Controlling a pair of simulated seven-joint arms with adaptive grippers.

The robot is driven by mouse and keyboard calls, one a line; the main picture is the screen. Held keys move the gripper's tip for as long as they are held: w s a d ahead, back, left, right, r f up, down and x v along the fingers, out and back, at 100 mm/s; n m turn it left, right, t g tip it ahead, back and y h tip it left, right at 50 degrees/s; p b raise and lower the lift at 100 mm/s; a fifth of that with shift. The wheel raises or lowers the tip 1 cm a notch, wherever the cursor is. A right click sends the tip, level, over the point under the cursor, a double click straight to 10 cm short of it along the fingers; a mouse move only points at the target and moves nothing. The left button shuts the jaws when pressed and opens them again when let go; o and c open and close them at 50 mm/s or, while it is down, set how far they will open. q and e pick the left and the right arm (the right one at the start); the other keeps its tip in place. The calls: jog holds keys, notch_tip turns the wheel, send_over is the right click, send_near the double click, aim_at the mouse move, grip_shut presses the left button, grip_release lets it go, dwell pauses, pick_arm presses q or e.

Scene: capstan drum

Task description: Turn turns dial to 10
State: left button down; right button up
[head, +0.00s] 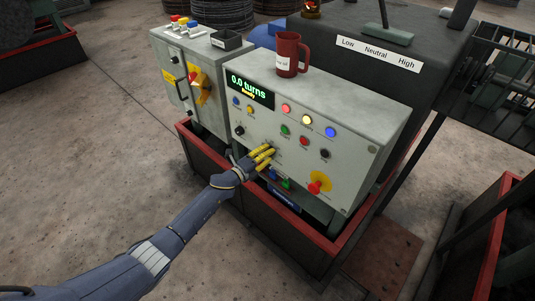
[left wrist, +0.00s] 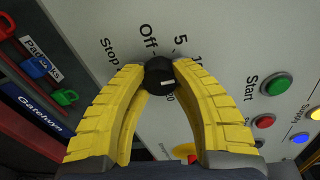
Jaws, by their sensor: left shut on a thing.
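The turns dial is a small round black knob (left wrist: 160,75) with a pale mark low on its face. I cannot tell which label the mark points to. Around it on the panel are "Off", "5" and a partly hidden number starting with 1. My left gripper (head: 264,156) is at the panel front in the head view and hides the dial there. In the left wrist view its yellow fingertips (left wrist: 161,72) are shut on the knob, one on each side. The display (head: 249,92) reads "0.0 turns" with yellow text below. My right gripper is out of view.
Several coloured buttons (head: 307,120) sit right of the dial. A red knob on a yellow plate (head: 317,187) is at lower right. A red mug (head: 289,54) stands on the box. A red-rimmed tray (head: 262,222) surrounds the base.

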pick_arm(q)
jog(key=c, duration=0.9)
grip_release()
jog(key=v, duration=1.2)
jog(key=shift+r, duration=0.1)
